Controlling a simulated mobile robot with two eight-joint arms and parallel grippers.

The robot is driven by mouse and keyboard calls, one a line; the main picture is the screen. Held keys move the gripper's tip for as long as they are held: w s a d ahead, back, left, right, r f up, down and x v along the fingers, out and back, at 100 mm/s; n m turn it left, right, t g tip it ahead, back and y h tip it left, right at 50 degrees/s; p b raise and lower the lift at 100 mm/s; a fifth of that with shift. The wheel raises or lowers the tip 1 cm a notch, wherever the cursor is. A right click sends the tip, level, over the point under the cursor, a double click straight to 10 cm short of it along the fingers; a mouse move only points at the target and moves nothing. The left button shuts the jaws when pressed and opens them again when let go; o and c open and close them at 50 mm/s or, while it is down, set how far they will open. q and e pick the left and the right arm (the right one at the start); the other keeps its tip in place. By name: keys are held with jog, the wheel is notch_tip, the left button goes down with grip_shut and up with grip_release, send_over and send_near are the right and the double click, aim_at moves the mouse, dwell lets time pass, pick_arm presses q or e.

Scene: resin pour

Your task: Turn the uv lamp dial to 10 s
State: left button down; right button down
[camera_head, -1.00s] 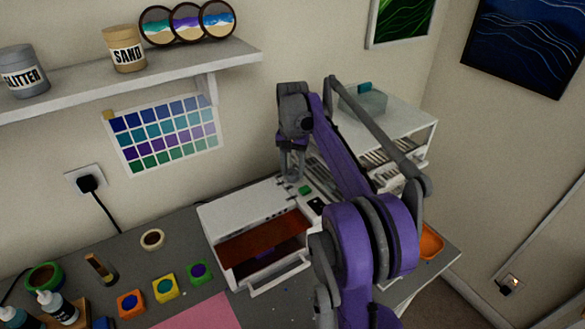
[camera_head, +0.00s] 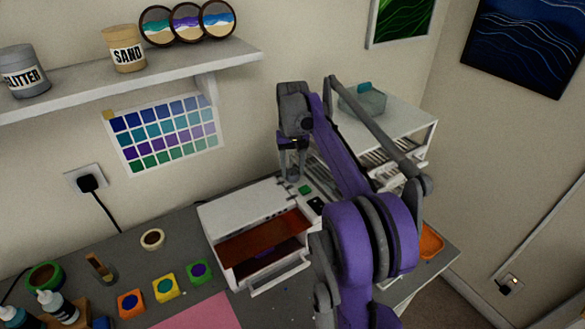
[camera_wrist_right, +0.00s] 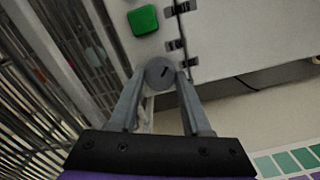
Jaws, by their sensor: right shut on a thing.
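The uv lamp (camera_head: 245,215) is a white box on the grey table, with an orange-brown window and an open front drawer. Its grey round dial (camera_wrist_right: 160,73) with a dark pointer mark shows in the right wrist view, beside the green button (camera_wrist_right: 143,20). The green button also shows in the head view (camera_head: 305,189). My right gripper (camera_wrist_right: 161,80) is shut on the dial, one finger on each side; in the head view it (camera_head: 290,175) reaches down at the lamp's back right. The dial's scale marks are not readable. My left gripper is not in view.
A white drawer unit (camera_head: 410,125) with a glass container stands right of the lamp. Colour pots (camera_head: 165,288), bottles (camera_head: 58,308) and a pink sheet (camera_head: 205,315) lie to the left. A shelf (camera_head: 150,72) hangs above.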

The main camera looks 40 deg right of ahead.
aim_at(292, 172)
jog(key=shift+c, duration=1.8)
grip_release()
jog(key=shift+r, duration=0.1)
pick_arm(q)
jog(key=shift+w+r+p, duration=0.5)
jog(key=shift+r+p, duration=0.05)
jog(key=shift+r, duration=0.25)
pick_arm(e)
notch_tip(292, 172, up, 11)
jog(key=shift+f, duration=0.2)
